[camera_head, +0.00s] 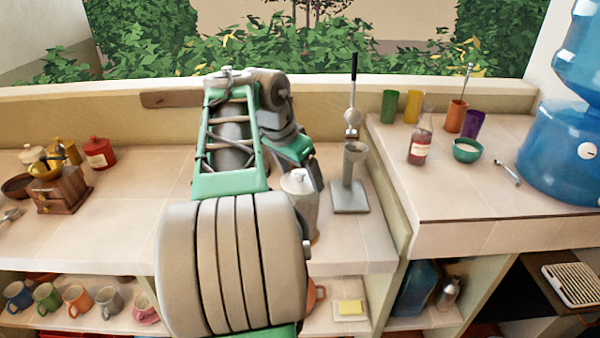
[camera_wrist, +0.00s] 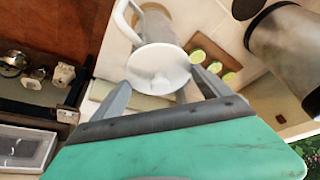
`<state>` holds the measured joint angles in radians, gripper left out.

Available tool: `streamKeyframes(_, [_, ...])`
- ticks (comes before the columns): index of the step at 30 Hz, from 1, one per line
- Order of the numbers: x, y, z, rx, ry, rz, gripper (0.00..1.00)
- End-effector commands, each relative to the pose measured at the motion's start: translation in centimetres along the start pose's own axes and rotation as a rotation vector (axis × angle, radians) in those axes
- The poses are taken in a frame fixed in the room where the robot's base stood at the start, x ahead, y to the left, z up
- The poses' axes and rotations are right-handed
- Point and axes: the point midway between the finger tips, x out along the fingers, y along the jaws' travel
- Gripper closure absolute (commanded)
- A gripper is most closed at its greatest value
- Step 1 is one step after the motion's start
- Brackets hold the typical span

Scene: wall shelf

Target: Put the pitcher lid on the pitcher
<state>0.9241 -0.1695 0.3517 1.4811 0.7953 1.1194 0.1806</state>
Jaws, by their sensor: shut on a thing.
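The white round pitcher lid (camera_wrist: 158,70) lies between the two fingers of my gripper (camera_wrist: 162,78) in the wrist view, and the fingers are shut on it. The grey-white pitcher (camera_wrist: 170,22) with its white handle is right behind the lid in that view. In the head view the pitcher (camera_head: 300,215) stands on the counter, with the lid (camera_head: 298,182) at its top. My gripper is just above and beside it there, with its fingertips hard to see. I cannot tell whether the lid is seated or slightly above the rim.
A grey metal press (camera_head: 350,180) stands close to the right of the pitcher. Green slices (camera_wrist: 205,62) lie beside the pitcher. A raised counter at right holds cups, a bottle (camera_head: 420,145) and a blue water dispenser (camera_head: 565,140). A wooden grinder (camera_head: 60,192) stands at left.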

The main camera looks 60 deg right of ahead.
Motion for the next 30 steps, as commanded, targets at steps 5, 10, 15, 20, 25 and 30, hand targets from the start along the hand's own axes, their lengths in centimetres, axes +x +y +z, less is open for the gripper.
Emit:
streamKeyframes(5, [0.0, 0.0, 0.0, 0.000, 0.000, 0.000, 0.51])
streamKeyframes(10, [0.0, 0.0, 0.0, 0.000, 0.000, 0.000, 0.51])
streamKeyframes(15, [0.0, 0.0, 0.0, 0.000, 0.000, 0.000, 0.00])
streamKeyframes(20, [0.0, 0.0, 0.0, 0.000, 0.000, 0.000, 0.00])
streamKeyframes(25, [-0.6, 0.0, -0.2, 0.000, 0.000, 0.000, 0.00])
streamKeyframes(30, [-1.8, 0.0, -0.8, 0.000, 0.000, 0.000, 0.00])
